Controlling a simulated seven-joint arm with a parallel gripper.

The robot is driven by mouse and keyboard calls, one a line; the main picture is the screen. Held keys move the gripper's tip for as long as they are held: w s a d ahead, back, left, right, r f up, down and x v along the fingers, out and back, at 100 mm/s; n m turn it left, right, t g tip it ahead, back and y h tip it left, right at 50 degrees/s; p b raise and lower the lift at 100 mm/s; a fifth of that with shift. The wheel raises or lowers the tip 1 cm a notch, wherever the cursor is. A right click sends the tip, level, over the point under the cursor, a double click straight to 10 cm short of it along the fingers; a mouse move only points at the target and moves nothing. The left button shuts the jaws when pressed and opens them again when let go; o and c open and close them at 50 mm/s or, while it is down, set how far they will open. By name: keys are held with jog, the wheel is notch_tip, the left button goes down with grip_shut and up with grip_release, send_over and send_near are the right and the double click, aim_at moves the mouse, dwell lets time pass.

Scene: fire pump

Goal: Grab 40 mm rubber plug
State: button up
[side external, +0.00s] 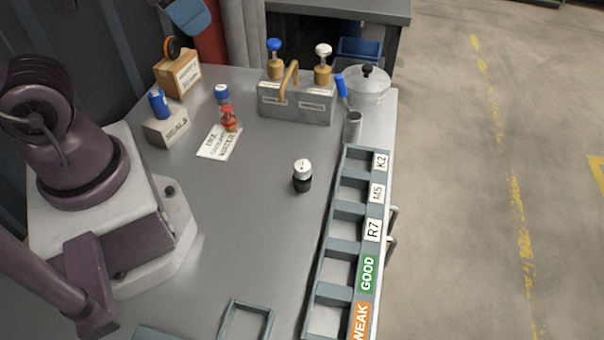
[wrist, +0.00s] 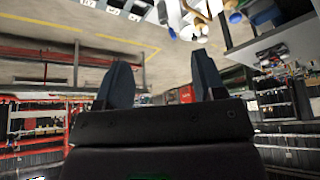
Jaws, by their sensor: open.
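My gripper (wrist: 163,78) shows in the wrist view with its two dark fingers spread apart and nothing between them. The gripper is outside the side external view. A short black cylinder with a white top (side external: 302,177) stands upright alone near the middle of the grey bench in the side external view. It may be the rubber plug, but I cannot read its marking. I cannot make out a clearly marked 40 mm rubber plug in either view.
A compartment rack (side external: 325,250) labelled K2, M5, R7, GOOD and WEAK lines the bench's right edge. A grey caddy (side external: 295,103), a lidded pot (side external: 366,88) and a metal cup (side external: 352,126) stand behind. A SEALS box (side external: 166,127) and a card (side external: 219,142) lie left.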

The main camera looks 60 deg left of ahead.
notch_tip(320, 180, down, 8)
jog(key=w+m+g+y, duration=0.1)
jog(key=m+g+y, duration=0.4)
jog(key=g+y, duration=0.15)
jog(key=m+t+y, duration=0.2)
jog(key=m+t, duration=1.5)
jog(key=m, duration=0.8)
send_near(306, 161)
jog(key=shift+s+d+f, duration=0.1)
jog(key=shift+s+d, duration=0.05)
jog(key=shift+s, duration=0.4)
jog(key=shift+s+d, duration=0.15)
jog(key=shift+s, duration=0.45)
jog(key=shift+w+f, duration=0.1)
jog(key=x, duration=0.7)
jog(key=shift+w+a, duration=0.1)
jog(key=shift+w, duration=0.05)
jog(key=shift+d+x, duration=0.2)
jog(key=shift+x, duration=2.5)
jog(key=shift+w, duration=0.1)
jog(key=c, duration=1.1)
